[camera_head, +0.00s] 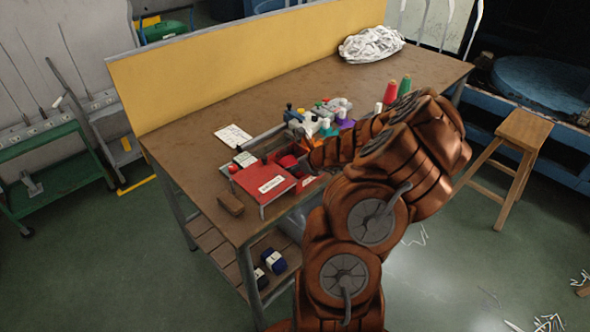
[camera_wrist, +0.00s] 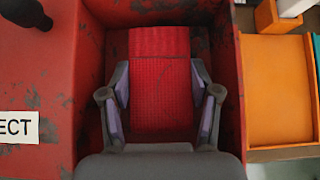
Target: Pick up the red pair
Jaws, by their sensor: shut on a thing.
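The red pair (camera_wrist: 160,85) is a folded, knitted red bundle in the wrist view, lying between my two fingers. My gripper (camera_wrist: 160,105) is shut on it, with a finger against each side. The bundle is inside a red, worn-looking bin (camera_wrist: 222,60), whose walls rise on both sides of my gripper.
A wooden table (camera_head: 190,130) with a yellow back panel (camera_head: 240,62) carries thread spools (camera_head: 391,92), a white pile (camera_head: 371,45) and a brown block (camera_head: 230,204). An orange tray (camera_wrist: 275,90) adjoins the bin's right side. A wooden stool (camera_head: 525,130) stands right.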

